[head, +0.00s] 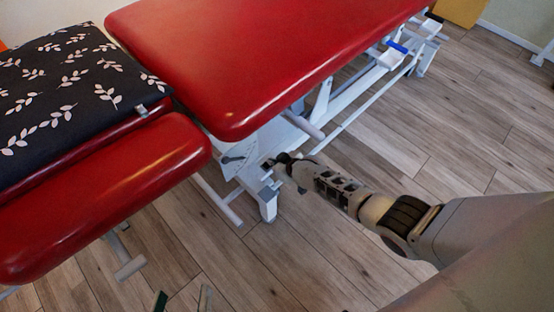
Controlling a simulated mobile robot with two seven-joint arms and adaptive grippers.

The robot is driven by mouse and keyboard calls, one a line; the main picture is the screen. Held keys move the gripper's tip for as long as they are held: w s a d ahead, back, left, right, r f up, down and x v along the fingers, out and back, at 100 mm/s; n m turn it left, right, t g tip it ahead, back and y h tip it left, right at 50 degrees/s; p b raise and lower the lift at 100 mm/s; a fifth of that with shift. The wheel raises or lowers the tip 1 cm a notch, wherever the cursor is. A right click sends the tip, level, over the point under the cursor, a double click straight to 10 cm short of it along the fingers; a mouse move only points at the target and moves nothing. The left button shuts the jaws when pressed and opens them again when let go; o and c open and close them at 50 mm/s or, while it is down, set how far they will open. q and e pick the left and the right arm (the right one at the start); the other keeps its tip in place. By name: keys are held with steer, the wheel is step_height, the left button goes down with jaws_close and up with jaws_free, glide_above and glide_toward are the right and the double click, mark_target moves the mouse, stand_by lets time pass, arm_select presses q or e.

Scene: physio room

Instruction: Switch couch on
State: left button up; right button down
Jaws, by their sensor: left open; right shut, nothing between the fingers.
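The couch (270,50) has red padded sections on a white metal frame (236,158). My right gripper (271,168) comes in from the right and is shut and empty. Its tip is at the white frame below the near corner of the large red section; I cannot tell whether it touches. No switch can be made out clearly; the gripper may cover one. My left gripper (182,300) shows only as two fingertips at the bottom edge. They are apart, with nothing seen between them, over the floor in front of the couch.
A black cushion with pale leaf patterns (65,85) lies on the left part of the couch. Grey bars and a foot (130,266) stick out under the couch. A blue-ended lever (397,47) shows at the far frame. Wooden floor (460,140) is clear on the right.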

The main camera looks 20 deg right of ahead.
steer(key=shift+f, duration=0.1)
steer(key=r+p, duration=0.1)
steer(key=r, duration=0.2)
steer(key=w+r+p, duration=0.1)
steer(key=r+p, duration=0.1)
steer(key=shift+w+d+r, duration=0.1)
steer(key=shift+r, duration=0.3)
arm_select(q)
steer(key=s+a+f+m+g+y+p, duration=0.2)
steer(key=a+f+m+p, duration=0.1)
steer(key=a+p, duration=0.3)
steer(key=shift+a+f, duration=0.6)
steer(key=shift+a, duration=0.3)
arm_select(e)
steer(key=s+d+f+v, duration=0.1)
steer(key=v, duration=0.8)
steer(key=shift+s+d, duration=0.2)
steer(key=shift+d, duration=0.15)
arm_select(q)
steer(key=shift+s+f, duration=0.1)
steer(key=shift+s, duration=0.05)
steer(key=b, duration=0.1)
steer(key=w+d+r+b, duration=0.1)
steer(key=b, duration=0.1)
steer(key=shift+d+r+t, duration=0.15)
steer(key=shift+d+t, duration=0.15)
arm_select(e)
steer(key=shift+s+a+r, duration=0.2)
steer(key=shift+a, duration=0.45)
